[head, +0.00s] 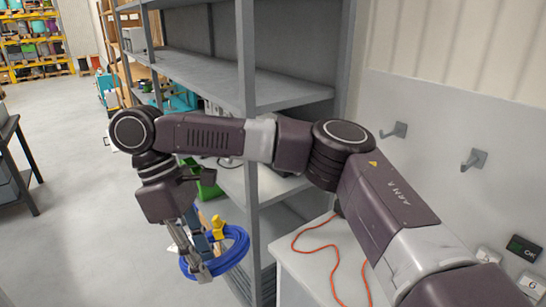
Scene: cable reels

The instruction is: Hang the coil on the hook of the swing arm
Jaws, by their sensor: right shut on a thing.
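A blue coil (240,246) hangs at my right gripper (199,262), low and left of the middle of the head view. That gripper points down and is shut on the coil, its fingers across the coil's left side. A yellow piece (217,226) shows at the top of the coil. The coil is in the air, in front of the shelf rack. I cannot make out a swing arm; two grey hooks, a left one (396,130) and a right one (474,159), stick out from the wall panel. My left gripper is not in view.
A grey shelf rack (246,60) stands behind my arm, its upper shelves mostly bare. A white-topped cabinet (318,262) with an orange cable (322,228) lies right of the coil. A dark bench (18,160) stands at left. The floor (85,220) between is clear.

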